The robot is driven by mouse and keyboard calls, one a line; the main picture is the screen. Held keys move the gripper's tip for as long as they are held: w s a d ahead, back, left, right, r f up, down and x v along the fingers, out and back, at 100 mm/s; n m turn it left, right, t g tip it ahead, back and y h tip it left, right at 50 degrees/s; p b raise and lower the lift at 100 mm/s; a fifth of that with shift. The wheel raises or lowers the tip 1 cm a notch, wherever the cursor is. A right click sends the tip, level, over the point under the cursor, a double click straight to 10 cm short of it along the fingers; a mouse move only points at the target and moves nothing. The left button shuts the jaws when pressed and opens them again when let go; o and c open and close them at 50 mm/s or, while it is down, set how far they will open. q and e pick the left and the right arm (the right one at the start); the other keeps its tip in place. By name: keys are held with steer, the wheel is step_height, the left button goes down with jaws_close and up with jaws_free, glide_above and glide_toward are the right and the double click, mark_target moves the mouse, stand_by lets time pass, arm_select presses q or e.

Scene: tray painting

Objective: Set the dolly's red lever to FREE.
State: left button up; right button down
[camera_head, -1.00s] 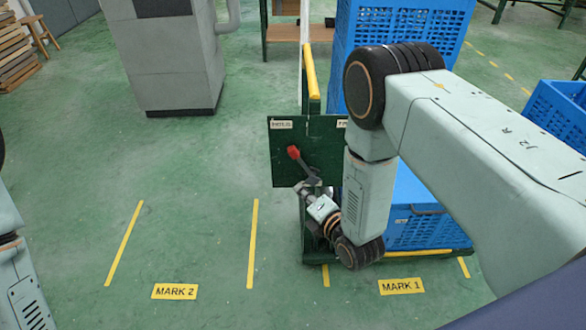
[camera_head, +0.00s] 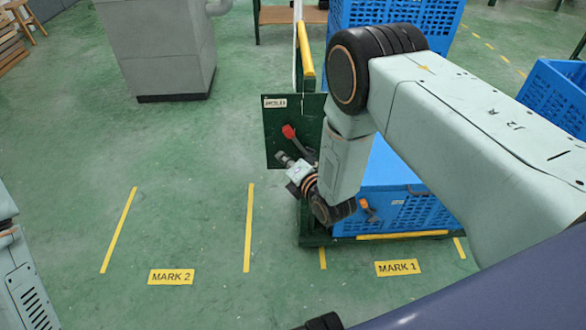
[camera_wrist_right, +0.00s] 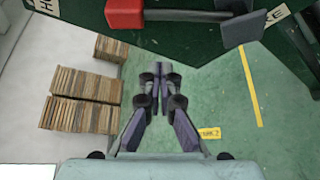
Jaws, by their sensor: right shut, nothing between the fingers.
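The red-tipped lever (camera_head: 289,131) is on the dark green plate (camera_head: 272,140) of the dolly (camera_head: 345,239). It tilts up and left, towards the HOLD label (camera_head: 275,102). The right part of the plate, where another label would be, is behind my right arm. My right gripper (camera_head: 282,157) is shut and empty, just below and left of the lever. In the right wrist view its closed fingers (camera_wrist_right: 160,82) point at the plate's lower edge, with the red knob (camera_wrist_right: 125,14) above and apart from them. My left gripper is out of view.
Blue crates (camera_head: 410,205) stand on the dolly behind my right arm. Another blue crate (camera_head: 560,105) is at the right. A grey cabinet (camera_head: 160,55) stands at the back left. Floor left of the dolly is clear, with yellow lines and the MARK 2 label (camera_head: 171,277).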

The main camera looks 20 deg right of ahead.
mark_target(297, 142)
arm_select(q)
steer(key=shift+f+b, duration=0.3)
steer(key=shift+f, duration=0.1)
arm_select(e)
steer(key=shift+w+d+r, duration=0.35)
steer(key=shift+w+d, duration=0.25)
steer(key=shift+d, duration=0.15)
steer(key=shift+w+d+r, duration=0.35)
steer(key=shift+w+d, duration=0.2)
steer(key=shift+d, duration=0.15)
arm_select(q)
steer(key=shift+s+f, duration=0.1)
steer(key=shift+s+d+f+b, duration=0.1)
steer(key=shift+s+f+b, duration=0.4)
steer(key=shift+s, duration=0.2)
arm_select(e)
steer(key=shift+d+r, duration=0.1)
steer(key=shift+d, duration=0.1)
